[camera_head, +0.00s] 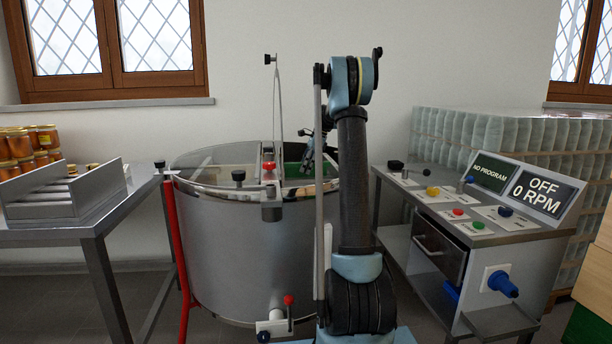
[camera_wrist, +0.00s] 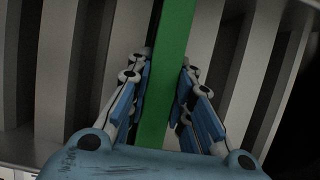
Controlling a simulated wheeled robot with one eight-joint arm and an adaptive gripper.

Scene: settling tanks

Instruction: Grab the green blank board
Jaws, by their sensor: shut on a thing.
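The green blank board (camera_wrist: 172,60) runs as a long narrow strip up the middle of the wrist view, between the two fingers of my gripper (camera_wrist: 166,82). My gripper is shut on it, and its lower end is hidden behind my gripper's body. In the head view, my gripper (camera_head: 309,160) is at the open top of the steel tank (camera_head: 235,240), partly hidden by my arm. A green patch (camera_head: 293,152) shows just left of it, within the tank's mouth.
Grey slats (camera_wrist: 250,70) with dark gaps lie behind the board. A control console (camera_head: 470,220) reading OFF, 0 RPM stands to the right. A metal table (camera_head: 125,212) with a rack (camera_head: 62,200) and honey jars (camera_head: 18,145) is at the left. Stacked jars (camera_head: 500,135) stand behind the console.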

